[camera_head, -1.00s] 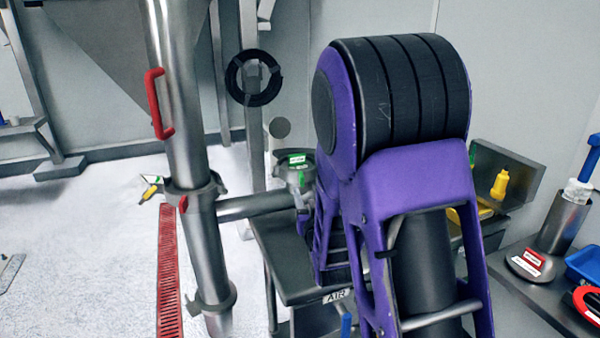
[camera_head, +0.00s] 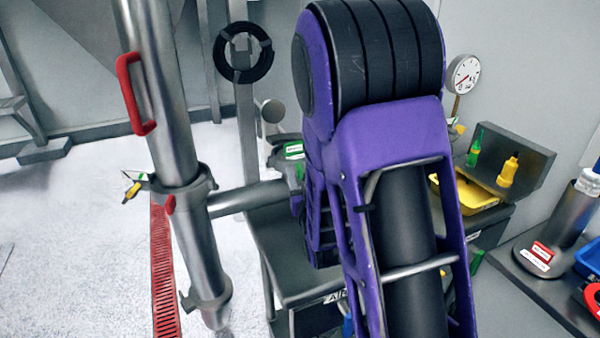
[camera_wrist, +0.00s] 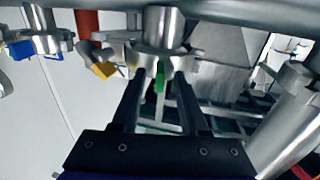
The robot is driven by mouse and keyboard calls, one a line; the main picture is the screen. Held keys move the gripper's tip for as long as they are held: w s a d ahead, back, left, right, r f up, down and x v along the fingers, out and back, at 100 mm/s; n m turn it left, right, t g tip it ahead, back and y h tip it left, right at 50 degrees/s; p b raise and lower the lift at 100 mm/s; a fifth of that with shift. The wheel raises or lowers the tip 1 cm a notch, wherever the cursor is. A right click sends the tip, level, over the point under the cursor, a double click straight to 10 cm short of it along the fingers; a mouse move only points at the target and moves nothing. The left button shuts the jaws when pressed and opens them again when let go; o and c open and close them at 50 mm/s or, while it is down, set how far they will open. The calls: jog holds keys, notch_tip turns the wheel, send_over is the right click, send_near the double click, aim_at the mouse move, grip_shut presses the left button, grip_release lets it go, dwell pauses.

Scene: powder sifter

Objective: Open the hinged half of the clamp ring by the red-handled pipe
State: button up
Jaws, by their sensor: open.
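The steel pipe (camera_head: 158,95) with the red handle (camera_head: 130,95) stands at the left in the head view. A clamp ring (camera_head: 195,187) sits around it below the handle, with a small red lever at its front. Yellow and green tags show just left of the ring. In the wrist view my gripper (camera_wrist: 156,80) is open, with its two black fingers apart. A round steel fitting (camera_wrist: 160,58) with a green tab (camera_wrist: 160,77) shows beyond and between the fingertips; I cannot tell whether they touch. I cannot tell which head-view ring this fitting is. My gripper is hidden in the head view.
A side pipe (camera_head: 245,198) runs right from the red-handled pipe toward a dark bench. A yellow tray (camera_head: 470,195) and a gauge (camera_head: 463,74) are at the right. In the wrist view, another fitting with a blue part (camera_wrist: 28,49) is at left and a pipe (camera_wrist: 290,125) at right.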

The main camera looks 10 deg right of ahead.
jog(key=shift+c, duration=0.3)
grip_shut()
dwell(1.1)
